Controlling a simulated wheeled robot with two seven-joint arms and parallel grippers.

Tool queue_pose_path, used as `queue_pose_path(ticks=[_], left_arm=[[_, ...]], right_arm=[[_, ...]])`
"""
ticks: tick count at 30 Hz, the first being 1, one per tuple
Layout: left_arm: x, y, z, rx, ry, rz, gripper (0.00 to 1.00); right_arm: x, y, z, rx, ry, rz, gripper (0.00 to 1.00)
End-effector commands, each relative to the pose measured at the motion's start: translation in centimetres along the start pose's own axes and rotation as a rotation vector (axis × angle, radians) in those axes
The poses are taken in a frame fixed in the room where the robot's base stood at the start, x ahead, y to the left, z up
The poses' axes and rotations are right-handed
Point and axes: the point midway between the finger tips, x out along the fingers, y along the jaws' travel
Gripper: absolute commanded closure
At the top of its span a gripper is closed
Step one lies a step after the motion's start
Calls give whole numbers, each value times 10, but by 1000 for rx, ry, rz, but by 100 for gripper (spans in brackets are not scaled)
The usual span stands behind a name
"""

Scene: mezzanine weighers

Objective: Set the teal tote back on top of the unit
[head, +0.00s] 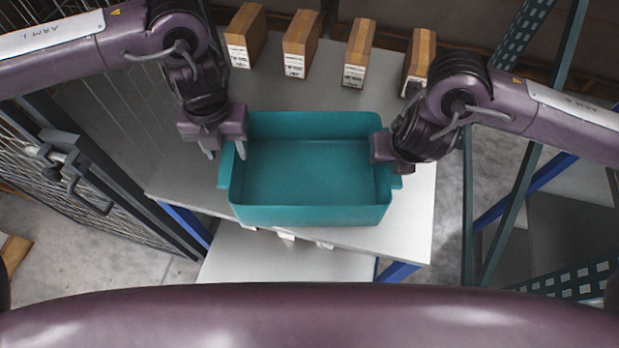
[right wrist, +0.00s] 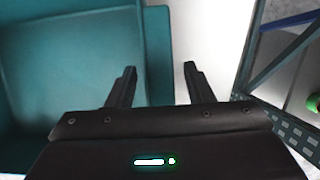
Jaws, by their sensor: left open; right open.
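The teal tote (head: 310,214) is an empty open-topped bin. It appears upright on the grey top of the unit (head: 415,215), near the front edge. My left gripper (head: 227,153) is open at the tote's left end, by the left handle (head: 225,170). My right gripper is open at the tote's right end; its fingers are mostly hidden in the head view by its own wrist. In the right wrist view both fingertips (right wrist: 160,70) show apart, with the tote's teal end and handle (right wrist: 157,50) by the left finger.
Several brown cartons stand in a row along the back of the top, including one at the far left (head: 246,36) and one at the right (head: 419,58). A mesh gate with a latch (head: 62,160) is at the left. Green and blue rack posts (head: 515,165) stand at the right. A lower shelf (head: 270,262) shows below.

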Motion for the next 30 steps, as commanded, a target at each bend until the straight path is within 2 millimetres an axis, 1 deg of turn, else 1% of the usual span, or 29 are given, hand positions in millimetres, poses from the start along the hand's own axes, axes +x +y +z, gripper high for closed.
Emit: queue_pose_path(ticks=[1, 9, 12, 15, 18, 23, 30], left_arm=[[-12, 0, 2, 1, -8, 1, 53], [-62, 0, 1, 0, -6, 2, 53], [-76, 0, 1, -1, -5, 2, 53], [-85, 0, 0, -1, -3, 2, 53], [-91, 0, 0, -1, -1, 2, 53], [-94, 0, 0, -1, 0, 1, 53], [-94, 0, 0, -1, 0, 1, 53]], right_arm=[[0, 0, 0, 0, 0, 0, 53], [0, 0, 0, 0, 0, 0, 53], [0, 0, 0, 0, 0, 0, 53], [0, 0, 0, 0, 0, 0, 53], [0, 0, 0, 0, 0, 0, 53], [-5, 1, 1, -2, -2, 2, 53], [-29, 0, 2, -4, -8, 1, 53]])
